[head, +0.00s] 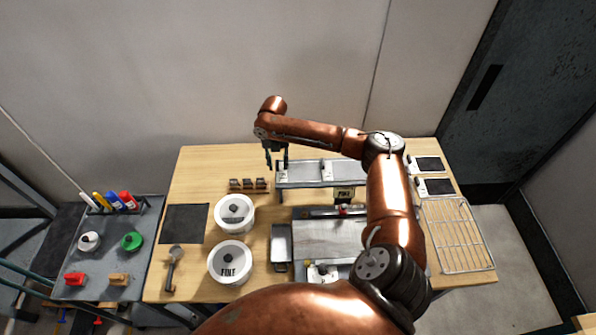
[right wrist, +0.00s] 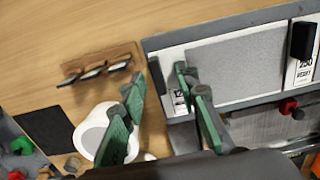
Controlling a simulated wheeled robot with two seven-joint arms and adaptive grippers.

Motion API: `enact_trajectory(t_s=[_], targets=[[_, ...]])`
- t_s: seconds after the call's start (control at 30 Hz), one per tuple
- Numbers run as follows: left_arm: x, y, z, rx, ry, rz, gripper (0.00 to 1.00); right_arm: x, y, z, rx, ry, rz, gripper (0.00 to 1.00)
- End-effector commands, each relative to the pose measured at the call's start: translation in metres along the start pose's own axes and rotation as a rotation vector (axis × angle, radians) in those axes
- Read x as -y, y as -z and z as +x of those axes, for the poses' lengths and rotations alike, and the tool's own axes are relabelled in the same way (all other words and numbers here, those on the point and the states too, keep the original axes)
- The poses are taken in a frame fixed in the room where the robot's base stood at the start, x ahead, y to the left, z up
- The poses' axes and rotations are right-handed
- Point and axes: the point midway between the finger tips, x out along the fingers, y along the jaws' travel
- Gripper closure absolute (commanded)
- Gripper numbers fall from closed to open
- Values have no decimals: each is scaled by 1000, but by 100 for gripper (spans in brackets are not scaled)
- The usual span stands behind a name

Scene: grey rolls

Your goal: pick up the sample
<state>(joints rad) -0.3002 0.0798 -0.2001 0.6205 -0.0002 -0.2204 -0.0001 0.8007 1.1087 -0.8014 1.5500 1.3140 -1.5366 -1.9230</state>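I cannot tell for sure which thing is the sample. A small wooden rack (head: 248,186) holding several dark flat pieces stands on the table; it shows at the upper left of the right wrist view (right wrist: 100,60). To its right is a long bench device with a flat grey plate (head: 304,169), large in the right wrist view (right wrist: 245,65). My right gripper (head: 277,158) hangs above the table near the device's left end. Its green-padded fingers (right wrist: 160,80) are wide apart with nothing between them. My left gripper is not in view.
White tubs (head: 234,210) stand front left of the rack, the nearer marked FINE (head: 230,260). A black mat (head: 185,224), a narrow metal tray (head: 281,255), a wire rack (head: 460,235) and two dark-screened units (head: 435,187) also lie on the table. Bare wood lies behind the rack.

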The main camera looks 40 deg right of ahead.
Motion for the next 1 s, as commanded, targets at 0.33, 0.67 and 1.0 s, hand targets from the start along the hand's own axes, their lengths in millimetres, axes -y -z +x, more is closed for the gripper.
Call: enact_trajectory(t_s=[0.33,0.67,1.0], targets=[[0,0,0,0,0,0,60,0,0,-1,1,-1,1,83],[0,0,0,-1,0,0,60,0,0,-1,1,-1,1,100],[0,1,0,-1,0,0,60,0,0,-1,1,-1,1,100]])
